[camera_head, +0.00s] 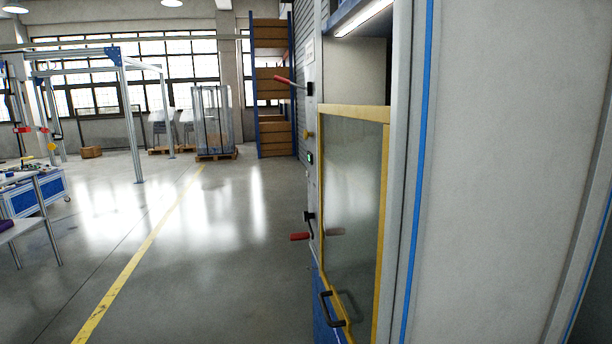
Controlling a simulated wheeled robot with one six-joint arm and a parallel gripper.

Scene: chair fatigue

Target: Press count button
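My gripper does not show in the head camera view. No button can be clearly read as the count button. A narrow grey panel (313,190) on the cabinet's edge is seen almost side-on. It carries a small green-lit part (310,158) and, just above it, a small yellow knob (308,134). A lever with a red handle (286,81) sticks out near the panel's top. Another red-handled lever (300,236) sticks out lower down. Labels on the panel are too small to read.
A yellow-framed glass door (384,220) with a black handle (331,309) closes the cabinet front. A large grey wall (500,150) fills the right. Open floor (220,270) with a yellow line lies left. A blue workbench (35,195) stands far left, a shelf rack (271,90) behind.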

